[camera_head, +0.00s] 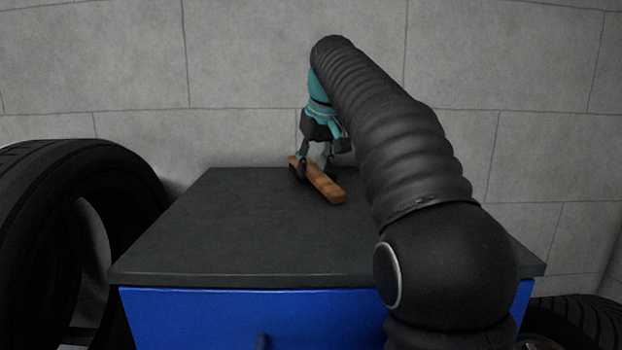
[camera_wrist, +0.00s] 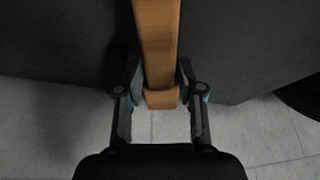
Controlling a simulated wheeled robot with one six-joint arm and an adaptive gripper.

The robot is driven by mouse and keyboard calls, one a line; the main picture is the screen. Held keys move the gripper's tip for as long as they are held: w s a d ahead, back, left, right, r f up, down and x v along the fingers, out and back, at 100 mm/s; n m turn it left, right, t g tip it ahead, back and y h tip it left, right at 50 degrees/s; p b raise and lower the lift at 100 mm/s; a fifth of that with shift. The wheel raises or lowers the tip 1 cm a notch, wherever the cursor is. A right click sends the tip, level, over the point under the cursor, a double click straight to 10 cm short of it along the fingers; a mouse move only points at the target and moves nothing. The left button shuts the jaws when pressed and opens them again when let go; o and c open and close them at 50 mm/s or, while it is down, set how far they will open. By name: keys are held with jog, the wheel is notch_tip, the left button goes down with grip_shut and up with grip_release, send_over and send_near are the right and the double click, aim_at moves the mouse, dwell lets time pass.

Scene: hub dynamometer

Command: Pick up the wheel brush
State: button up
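The wheel brush shows as a long brown wooden bar (camera_head: 325,184) at the back of the dark table top, slanting from back left to front right. Its bristles are not clearly visible. My gripper (camera_head: 314,164) reaches down over its far part, with one finger on each side. In the wrist view the brush (camera_wrist: 157,40) runs from the top edge down between the fingers of my gripper (camera_wrist: 160,82), its end just past the fingertips. The pads are very close to its sides. I cannot tell whether they touch it, or whether it rests on the table.
The blue cabinet (camera_head: 220,315) has a dark top (camera_head: 230,235) that is otherwise clear. A large black tyre (camera_head: 145,185) stands at the left and another tyre (camera_head: 585,318) lies at the lower right. A grey block wall (camera_head: 240,60) is close behind.

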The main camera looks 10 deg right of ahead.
aim_at(309, 164)
jog(key=shift+w+f, duration=0.2)
jog(key=shift+f, duration=0.3)
grip_shut()
jog(key=shift+r, duration=0.1)
notch_tip(309, 164, up, 5)
jog(key=shift+f+p, duration=0.15)
jog(key=shift+p, duration=1)
jog(key=s+d+r, duration=0.6)
jog(key=s+d, duration=0.2)
jog(key=shift+d+r, duration=0.15)
jog(key=shift+d, duration=0.05)
